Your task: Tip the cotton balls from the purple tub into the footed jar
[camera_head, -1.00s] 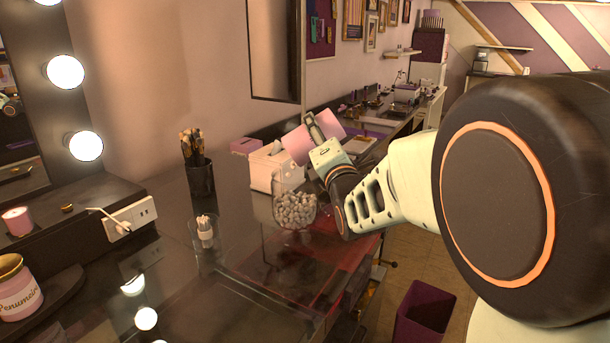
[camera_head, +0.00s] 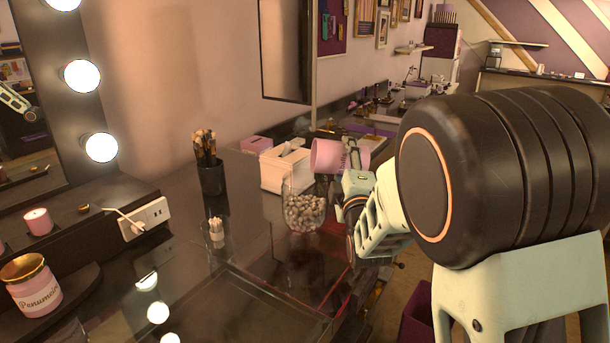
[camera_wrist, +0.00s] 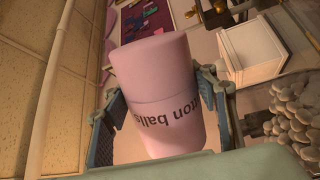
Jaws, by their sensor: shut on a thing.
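The purple tub, which looks pink, (camera_head: 328,156) lies nearly level in the air, above and to the right of the footed jar (camera_head: 304,213). My gripper (camera_head: 351,152) is shut on it. In the wrist view the tub (camera_wrist: 160,75) sits between the two fingers of my gripper (camera_wrist: 160,95), with part of a "cotton balls" label showing upside down. I cannot see inside the tub. The clear jar stands on the dark glass counter and holds many pale cotton balls; its foot is hard to make out. Jar contents also show at the wrist view's right edge (camera_wrist: 296,115).
A white tissue box (camera_head: 284,170) stands just behind the jar. A black brush cup (camera_head: 212,178) and a small glass of white sticks (camera_head: 216,233) stand to the left. A white socket block (camera_head: 146,218) is further left. The front counter (camera_head: 190,285) is clear.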

